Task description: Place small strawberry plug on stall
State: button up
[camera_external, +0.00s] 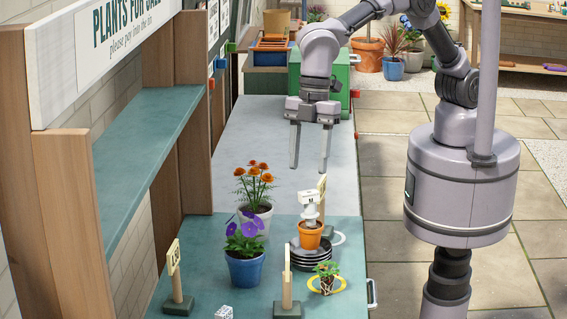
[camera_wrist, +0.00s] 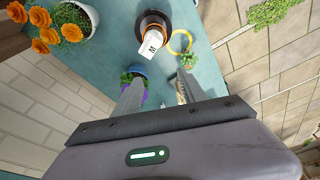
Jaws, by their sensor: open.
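The small strawberry plug (camera_external: 327,271), a green leafy seedling with a brown root ball, stands low at the front right of the teal stall top (camera_external: 225,300). In the wrist view the plug (camera_wrist: 189,60) shows just below the yellow ring (camera_wrist: 172,48), near the right finger. My gripper (camera_external: 309,168) hangs above the back of the stall top, pointing down, open and empty. It is well above and behind the plug.
A terracotta pot (camera_external: 310,238) with a white-tagged item stands on stacked dark saucers (camera_external: 314,262) behind the plug. A blue pot (camera_external: 245,268) with purple flowers and a white pot (camera_external: 262,217) with orange flowers stand left. Upright signs (camera_external: 287,285) stand nearby.

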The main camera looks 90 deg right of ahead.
jog(key=s+d+r+m+t+y, duration=0.1)
jog(key=d+r+m, duration=0.4)
jog(key=d, duration=0.6)
jog(key=s+d+r+m+t, duration=0.1)
jog(key=d+r+m, duration=0.1)
jog(key=d+r, duration=0.65)
jog(key=s+d+f+m+t+h, duration=0.1)
jog(key=s+d+f+m+t, duration=0.2)
jog(key=s+d+m, duration=0.8)
jog(key=s+d+f, duration=0.1)
jog(key=s+d, duration=0.4)
jog(key=d, duration=0.2)
jog(key=shift+d, duration=0.2)
jog(key=shift+f, duration=0.15)
notch_tip(320, 180, down, 8)
jog(key=b, duration=0.8)
jog(key=shift+f, duration=0.15)
